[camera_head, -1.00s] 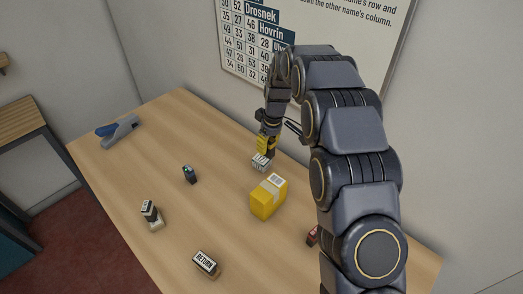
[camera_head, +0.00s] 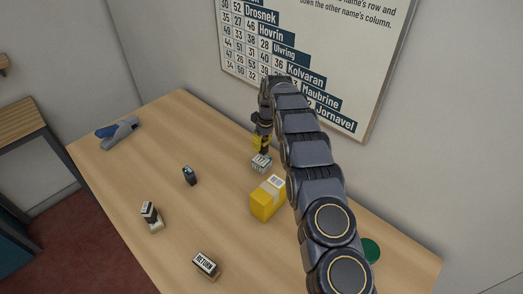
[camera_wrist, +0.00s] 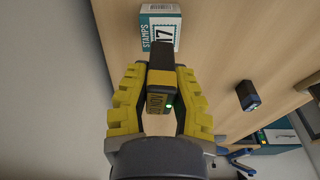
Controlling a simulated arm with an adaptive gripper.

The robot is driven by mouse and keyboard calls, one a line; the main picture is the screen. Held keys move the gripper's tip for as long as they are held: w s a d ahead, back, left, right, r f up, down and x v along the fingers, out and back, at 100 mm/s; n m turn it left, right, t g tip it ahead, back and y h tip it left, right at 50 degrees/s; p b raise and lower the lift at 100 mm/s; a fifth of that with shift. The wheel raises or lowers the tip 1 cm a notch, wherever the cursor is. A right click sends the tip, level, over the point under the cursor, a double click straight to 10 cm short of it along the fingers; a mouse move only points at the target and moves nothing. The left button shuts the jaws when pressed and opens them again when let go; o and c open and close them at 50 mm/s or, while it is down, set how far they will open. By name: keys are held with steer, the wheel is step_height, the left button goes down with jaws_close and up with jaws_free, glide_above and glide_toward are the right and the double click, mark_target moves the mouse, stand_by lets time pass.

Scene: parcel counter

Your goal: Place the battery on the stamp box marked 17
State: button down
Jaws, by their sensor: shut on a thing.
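My gripper (camera_wrist: 158,78) has yellow ridged fingers, shut on the sides of a battery (camera_wrist: 158,102). The battery is dark with a yellow band and a small green light. A white and teal stamp box (camera_wrist: 161,14) marked 17 lies beyond the battery's far end in the wrist view; that end overlaps the box in the picture. In the head view my gripper (camera_head: 261,143) is directly above the stamp box (camera_head: 261,164), near the back edge of the counter. I cannot tell whether battery and box touch. The battery is not clearly distinguishable in the head view.
A yellow parcel (camera_head: 266,203) stands close to the box, toward the front right. A small dark device (camera_head: 189,175), a hand stamp (camera_head: 151,216), a RETURN stamp (camera_head: 205,265) and a blue-grey stapler (camera_head: 118,132) lie leftward and forward. A green disc (camera_head: 371,250) is at right. A wall poster (camera_head: 310,60) hangs behind.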

mark_target(261, 151)
steer(key=shift+w+f, duration=0.1)
steer(key=shift+f, duration=1.6)
steer(key=shift+f, duration=0.1)
steer(key=c, duration=1.1)
jaws_free()
